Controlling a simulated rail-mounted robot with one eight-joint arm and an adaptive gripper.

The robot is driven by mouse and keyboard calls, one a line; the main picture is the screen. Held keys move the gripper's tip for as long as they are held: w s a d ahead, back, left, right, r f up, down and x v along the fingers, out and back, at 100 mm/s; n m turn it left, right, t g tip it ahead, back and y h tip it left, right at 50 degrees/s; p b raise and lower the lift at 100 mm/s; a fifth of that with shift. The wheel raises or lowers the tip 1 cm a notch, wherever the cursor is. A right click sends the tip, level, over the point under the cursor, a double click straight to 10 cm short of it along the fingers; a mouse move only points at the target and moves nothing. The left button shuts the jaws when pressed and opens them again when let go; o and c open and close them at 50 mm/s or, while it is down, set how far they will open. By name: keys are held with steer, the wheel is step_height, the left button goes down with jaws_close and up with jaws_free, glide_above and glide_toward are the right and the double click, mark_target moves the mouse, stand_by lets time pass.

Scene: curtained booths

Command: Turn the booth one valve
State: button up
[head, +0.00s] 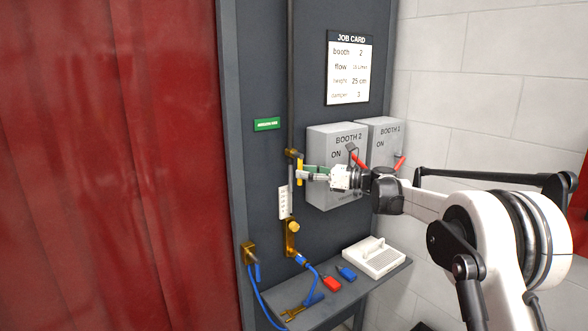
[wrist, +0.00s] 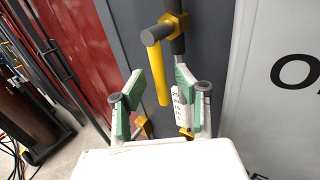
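A valve with a yellow lever handle (head: 299,172) is on a dark vertical pipe on the grey panel. In the wrist view the yellow handle (wrist: 157,72) hangs down, slightly tilted, from a brass body (wrist: 174,22). My gripper (head: 312,174) is at the handle, reaching in from the right. In the wrist view my gripper (wrist: 161,82) is open, its green-padded fingers on either side of the handle's lower part, with gaps showing. I cannot tell how deep the handle sits between them. No booth number shows on this valve.
Grey boxes marked BOOTH 2 (head: 323,143) and BOOTH 1 (head: 389,131), with red levers, stand close beside my arm. A job card (head: 348,68) reads booth 2. A shelf (head: 345,300) below holds red and blue connectors and a white device (head: 374,256). A red curtain (head: 110,170) hangs left.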

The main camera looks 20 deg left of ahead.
steer(key=shift+a, duration=1.05)
jaws_close()
